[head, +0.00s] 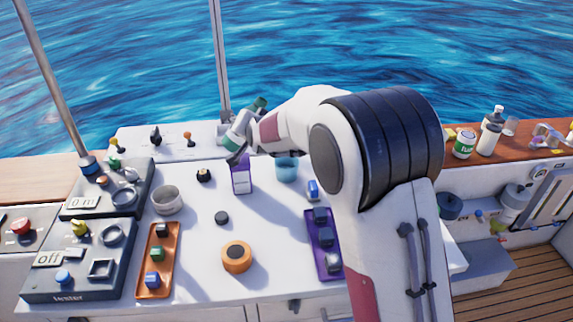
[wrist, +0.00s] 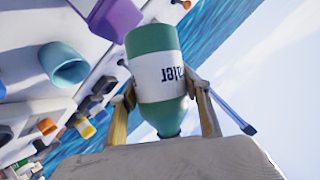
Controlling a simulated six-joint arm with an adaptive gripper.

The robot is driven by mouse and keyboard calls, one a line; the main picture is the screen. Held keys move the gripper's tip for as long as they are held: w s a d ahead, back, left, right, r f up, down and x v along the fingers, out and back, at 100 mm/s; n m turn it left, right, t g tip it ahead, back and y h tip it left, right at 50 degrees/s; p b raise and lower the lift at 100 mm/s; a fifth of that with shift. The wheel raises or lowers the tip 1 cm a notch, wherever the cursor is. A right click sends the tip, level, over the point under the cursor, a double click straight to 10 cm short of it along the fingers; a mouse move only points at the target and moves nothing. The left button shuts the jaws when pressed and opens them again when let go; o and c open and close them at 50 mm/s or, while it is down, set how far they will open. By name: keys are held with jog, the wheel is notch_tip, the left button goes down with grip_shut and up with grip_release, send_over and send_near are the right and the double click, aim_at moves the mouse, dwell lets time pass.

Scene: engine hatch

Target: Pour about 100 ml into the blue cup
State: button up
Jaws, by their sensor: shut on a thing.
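My gripper (wrist: 163,88) is shut on a green bottle (wrist: 155,42) with a white label reading "water". In the head view the bottle (head: 236,130) is tilted and held above the back of the white worktop, with my gripper (head: 243,138) around it. The blue cup (head: 287,171) stands upright on the worktop, to the right of and below the bottle, its top partly covered by my arm. The cup also shows in the wrist view (wrist: 68,72), left of the bottle and apart from it. No liquid stream is visible.
A purple carton (head: 241,178) stands just left of the cup. A metal bowl (head: 167,201), orange tape roll (head: 236,258), orange tray (head: 153,284) and purple tray (head: 319,262) are on the worktop (head: 200,285). Tester boxes (head: 78,270) stand at left. The worktop's middle is mostly clear.

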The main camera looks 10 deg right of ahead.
jog(key=shift+w+d+r+n+h+b, duration=0.2)
jog(key=shift+d+n+h+b, duration=0.1)
jog(key=shift+n+h+b, duration=0.3)
dwell(1.3)
jog(key=shift+w+d+n+t+h, duration=0.1)
jog(key=shift+n+t+h, duration=0.3)
jog(key=shift+n+h, duration=0.45)
jog(key=shift+f+n+h, duration=0.15)
jog(key=shift+n+h, duration=0.3)
jog(key=shift+t, duration=0.3)
jog(key=shift+d, duration=0.2)
